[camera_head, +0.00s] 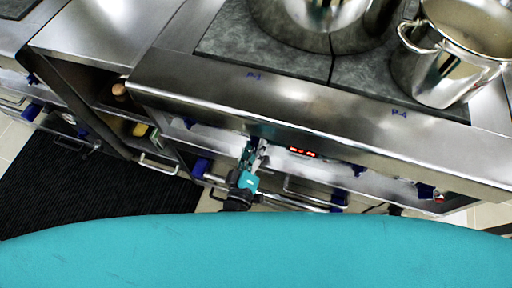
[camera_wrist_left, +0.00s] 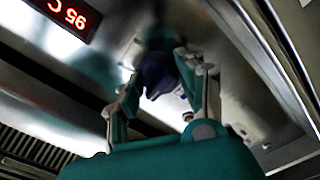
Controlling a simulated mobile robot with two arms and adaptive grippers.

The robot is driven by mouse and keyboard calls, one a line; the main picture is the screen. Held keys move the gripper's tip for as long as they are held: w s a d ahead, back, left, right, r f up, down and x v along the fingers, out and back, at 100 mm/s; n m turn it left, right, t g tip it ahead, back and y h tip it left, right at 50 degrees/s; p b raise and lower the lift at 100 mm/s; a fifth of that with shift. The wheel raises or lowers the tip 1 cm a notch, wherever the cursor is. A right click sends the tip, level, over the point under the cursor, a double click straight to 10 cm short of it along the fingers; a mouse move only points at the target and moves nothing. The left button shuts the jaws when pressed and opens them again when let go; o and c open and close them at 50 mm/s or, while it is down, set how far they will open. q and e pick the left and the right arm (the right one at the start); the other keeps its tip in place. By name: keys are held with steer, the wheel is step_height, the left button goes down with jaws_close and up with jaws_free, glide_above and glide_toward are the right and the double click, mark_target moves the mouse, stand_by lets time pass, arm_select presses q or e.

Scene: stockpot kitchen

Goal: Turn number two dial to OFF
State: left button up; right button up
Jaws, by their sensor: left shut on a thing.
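A dark blue dial (camera_wrist_left: 158,70) on the steel front panel sits between the two fingers of my left gripper (camera_wrist_left: 162,90) in the left wrist view. In the head view my left gripper (camera_head: 255,158) reaches up to the front panel, just left of the red display (camera_head: 302,152). It is shut on this dial, which is mostly hidden there by the fingers. No number or OFF mark can be read, so the dial's setting cannot be told. My right gripper is not in view.
Other blue dials, one to the left (camera_head: 188,122) and one to the right (camera_head: 358,170), line the panel. Drawer handles (camera_head: 315,200) run below. Two steel pots stand on the cooktop, the right one (camera_head: 430,78) near its front. The display in the left wrist view (camera_wrist_left: 68,15) reads 95 C upside down.

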arm_select(q)
steer(key=o, duration=1.2)
steer(key=shift+c, duration=0.2)
steer(key=shift+s, duration=0.1)
steer(key=v, duration=1.2)
